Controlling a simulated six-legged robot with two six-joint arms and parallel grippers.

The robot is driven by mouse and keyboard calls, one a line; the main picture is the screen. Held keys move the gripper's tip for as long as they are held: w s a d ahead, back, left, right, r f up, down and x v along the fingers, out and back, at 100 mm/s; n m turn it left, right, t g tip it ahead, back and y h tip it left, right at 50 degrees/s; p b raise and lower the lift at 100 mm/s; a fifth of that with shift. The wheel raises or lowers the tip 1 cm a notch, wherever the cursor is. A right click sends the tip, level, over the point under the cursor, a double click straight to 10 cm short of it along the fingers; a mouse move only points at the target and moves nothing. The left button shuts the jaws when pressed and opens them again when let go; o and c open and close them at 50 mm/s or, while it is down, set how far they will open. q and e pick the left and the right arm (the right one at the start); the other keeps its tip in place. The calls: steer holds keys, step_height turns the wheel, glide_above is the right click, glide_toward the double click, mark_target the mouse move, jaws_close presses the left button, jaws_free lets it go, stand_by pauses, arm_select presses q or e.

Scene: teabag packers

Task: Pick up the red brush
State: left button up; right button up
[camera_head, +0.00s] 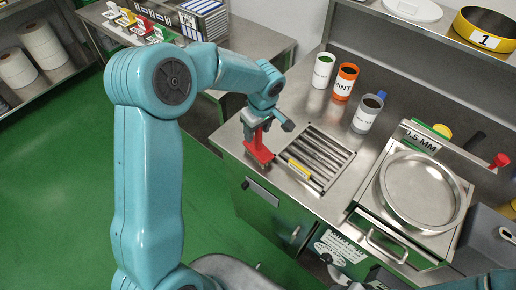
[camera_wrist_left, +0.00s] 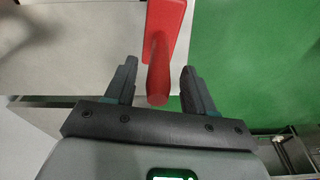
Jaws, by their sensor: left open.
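The red brush (camera_head: 257,150) is at the left end of the steel counter, beside the slatted grate, in the head view. My left gripper (camera_head: 264,122) is right above it. In the left wrist view the red brush (camera_wrist_left: 159,80) points its handle toward me, between the two open fingers of my left gripper (camera_wrist_left: 158,68). A gap shows on each side of the handle, and the fingers are not closed on it. The far end of the brush is cut off by the frame. Parts of my right arm show at the bottom right of the head view; its jaws are not clear.
The steel counter (camera_head: 232,136) ends just left of the brush, with green floor beyond. A slatted grate (camera_head: 318,158) lies right of it. White (camera_head: 322,70), orange (camera_head: 345,82) and grey (camera_head: 367,113) canisters stand behind. A round sieve (camera_head: 422,190) sits at the right.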

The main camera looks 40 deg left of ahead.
arm_select(q)
steer(key=shift+w+f, duration=0.1)
jaws_close()
